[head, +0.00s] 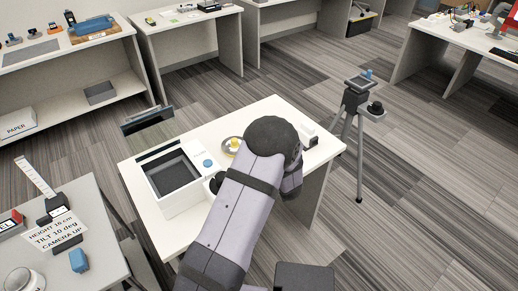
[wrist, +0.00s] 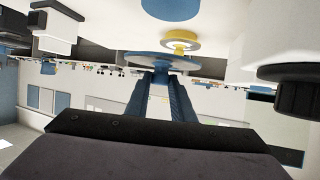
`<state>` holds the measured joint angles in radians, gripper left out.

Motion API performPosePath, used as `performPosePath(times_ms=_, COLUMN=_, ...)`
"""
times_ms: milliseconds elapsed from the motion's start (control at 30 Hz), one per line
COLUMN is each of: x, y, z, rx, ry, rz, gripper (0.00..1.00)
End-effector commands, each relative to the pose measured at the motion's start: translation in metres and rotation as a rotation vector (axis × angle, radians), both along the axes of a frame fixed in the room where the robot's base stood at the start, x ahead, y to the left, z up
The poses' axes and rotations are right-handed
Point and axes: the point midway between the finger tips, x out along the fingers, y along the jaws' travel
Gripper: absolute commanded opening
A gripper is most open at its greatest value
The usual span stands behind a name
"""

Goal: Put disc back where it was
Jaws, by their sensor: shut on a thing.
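My gripper (wrist: 160,75) shows in the wrist view with its two dark blue fingers close together. It is shut on a flat blue-grey disc (wrist: 145,60), seen nearly edge-on at the fingertips. A yellow round piece with a pale rim (wrist: 180,46) shows just past this disc. A blue round piece (wrist: 170,8) is at the top edge of the wrist view. In the head view my arm hides the gripper. There a small dark-rimmed dish (head: 226,150) with something yellow in it is on the white table (head: 210,133). A blue round piece (head: 207,163) lies beside the tray.
A white box-like tray (head: 186,205) with a dark inside stands on the table's left. A dark round knob (wrist: 290,92) is close on the right of the wrist view. A small white device (head: 308,129) stands near the table's right end. A tripod (head: 358,100) stands beyond it.

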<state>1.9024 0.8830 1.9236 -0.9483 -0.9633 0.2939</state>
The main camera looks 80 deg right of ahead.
Motion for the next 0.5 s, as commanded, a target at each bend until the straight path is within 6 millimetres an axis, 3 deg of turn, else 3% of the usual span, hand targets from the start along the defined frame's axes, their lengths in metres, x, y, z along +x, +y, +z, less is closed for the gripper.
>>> performPosePath(times_ms=500, x=0.000, y=0.000, z=-0.032, rx=-0.001, ry=0.000, rz=-0.001, gripper=0.00)
